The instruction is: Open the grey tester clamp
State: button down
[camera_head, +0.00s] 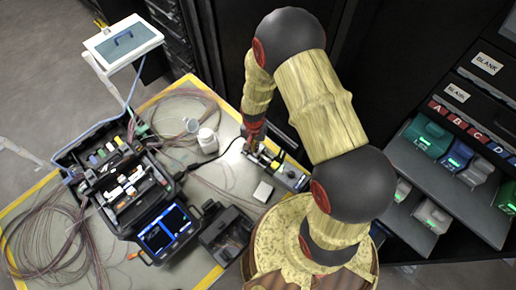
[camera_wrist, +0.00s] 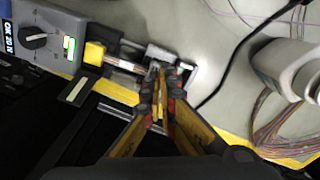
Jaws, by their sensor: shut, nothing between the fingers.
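The tester (camera_head: 287,174) lies at the right edge of the work table, just below my gripper in the head view. In the wrist view the tester body (camera_wrist: 55,22) is at the upper left, with a dial, a lit green and red indicator and an "OK 20 N" label. A yellow block (camera_wrist: 95,53) sits beside it. The grey clamp (camera_wrist: 158,53) is further right, directly at my fingertips; I cannot tell whether it is open or touched. My gripper (camera_wrist: 163,72) is shut and empty. In the head view my gripper (camera_head: 252,143) partly hides the clamp end.
A white bottle (camera_head: 207,140) and cup stand left of my gripper. A black cable and thin fibres run close by. An open splicer case (camera_head: 128,180) with a blue screen (camera_head: 163,230) fills the table's left. A rack with colored modules (camera_head: 428,137) is at the right.

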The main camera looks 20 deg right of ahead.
jog(key=shift+f, duration=0.2)
jog(key=shift+f+b, duration=0.3)
jog(key=shift+b, duration=0.1)
jog(key=shift+s+f, duration=0.45)
jog(key=shift+f, duration=0.05)
jog(key=shift+s+b, duration=0.1)
jog(key=shift+b, duration=0.2)
jog(key=shift+d, duration=0.15)
jog(key=shift+w+r, duration=0.15)
jog(key=shift+w, duration=0.05)
jog(key=shift+w+d+r+p, duration=0.4)
jog(key=shift+w+d+r, duration=0.05)
jog(key=shift+d+r, duration=0.1)
jog(key=shift+a, duration=0.1)
jog(key=shift+w+r, duration=0.1)
jog(key=shift+r, duration=0.05)
